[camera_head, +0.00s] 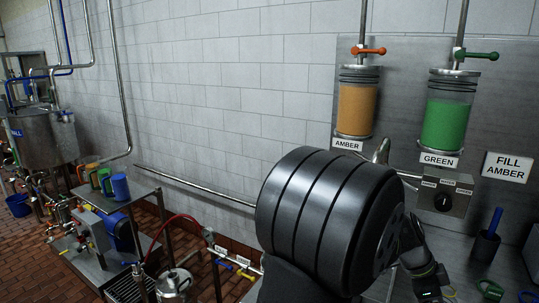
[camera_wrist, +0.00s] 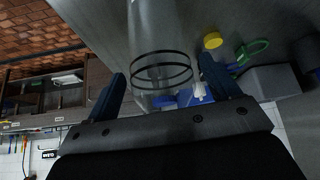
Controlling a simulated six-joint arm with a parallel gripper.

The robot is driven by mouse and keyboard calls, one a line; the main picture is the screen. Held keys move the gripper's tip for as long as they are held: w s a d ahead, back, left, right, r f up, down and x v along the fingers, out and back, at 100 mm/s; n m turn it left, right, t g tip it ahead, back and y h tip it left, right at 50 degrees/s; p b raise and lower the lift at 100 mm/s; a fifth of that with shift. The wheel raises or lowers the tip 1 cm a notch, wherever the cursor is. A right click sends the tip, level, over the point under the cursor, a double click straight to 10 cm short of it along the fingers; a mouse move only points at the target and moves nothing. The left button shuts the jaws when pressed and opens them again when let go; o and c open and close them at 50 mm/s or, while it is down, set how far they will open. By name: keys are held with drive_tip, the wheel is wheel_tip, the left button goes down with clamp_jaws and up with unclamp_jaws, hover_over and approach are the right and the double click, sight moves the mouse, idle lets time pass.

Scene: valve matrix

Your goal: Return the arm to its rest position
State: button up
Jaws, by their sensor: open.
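My gripper (camera_wrist: 161,68) shows in the wrist view, its two dark blue fingers spread wide apart. A clear cylinder with two black rings (camera_wrist: 160,45) stands in view between and beyond the fingers. I cannot tell how far it is from them, but no finger is closed on it. In the head view my large black arm link fills the lower middle, and the fingers cannot be made out there.
On the wall panel are an amber tank (camera_head: 357,108), a green tank (camera_head: 447,124), a selector box (camera_head: 443,192) and a "FILL AMBER" sign (camera_head: 507,167). Coloured mugs (camera_head: 103,180) stand at left. A yellow cap (camera_wrist: 212,41) and green ring (camera_wrist: 254,49) lie near the right finger.

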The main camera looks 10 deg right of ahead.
drive_tip(key=shift+w+r, duration=0.1)
drive_tip(key=shift+r, duration=1.7)
